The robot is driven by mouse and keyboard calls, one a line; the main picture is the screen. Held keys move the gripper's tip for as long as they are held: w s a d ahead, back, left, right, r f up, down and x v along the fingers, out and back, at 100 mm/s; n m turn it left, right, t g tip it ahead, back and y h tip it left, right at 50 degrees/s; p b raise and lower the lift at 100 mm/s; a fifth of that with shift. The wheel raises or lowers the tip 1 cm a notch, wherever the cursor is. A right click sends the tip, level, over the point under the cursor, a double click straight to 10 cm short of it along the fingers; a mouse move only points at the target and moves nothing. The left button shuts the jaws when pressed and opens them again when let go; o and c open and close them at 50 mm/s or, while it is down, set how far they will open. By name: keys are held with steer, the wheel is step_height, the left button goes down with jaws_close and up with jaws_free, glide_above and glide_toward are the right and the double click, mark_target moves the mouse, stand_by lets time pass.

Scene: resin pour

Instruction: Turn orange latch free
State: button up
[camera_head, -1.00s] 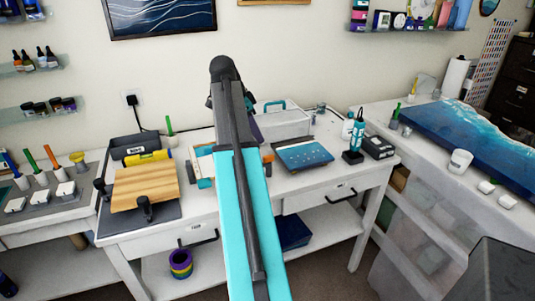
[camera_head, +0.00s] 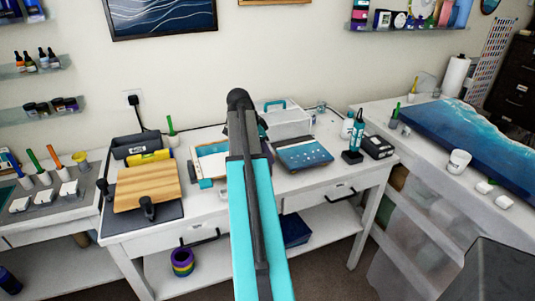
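No orange latch shows clearly now; the place where an orange piece showed earlier lies behind my arm. A pale framed panel (camera_head: 209,158) lies on the middle white table, its right part covered by my arm. A teal piece (camera_head: 205,184) sits at its near left edge. My arm rises through the middle of the view and its upper end is over the back of the table. My gripper is hidden behind the arm, so its fingers and any contact with the latch cannot be seen.
A wooden board (camera_head: 147,186) on a dark base stands left on the table. A blue-topped panel (camera_head: 303,154) lies right of my arm. A white case with a teal handle (camera_head: 284,119) stands behind. Small bottles (camera_head: 355,132) stand farther right. Clear tabletop shows along the front.

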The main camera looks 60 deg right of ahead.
steer(key=shift+d+f, duration=0.1)
steer(key=shift+f, duration=0.1)
steer(key=shift+c, duration=0.4)
jaws_close()
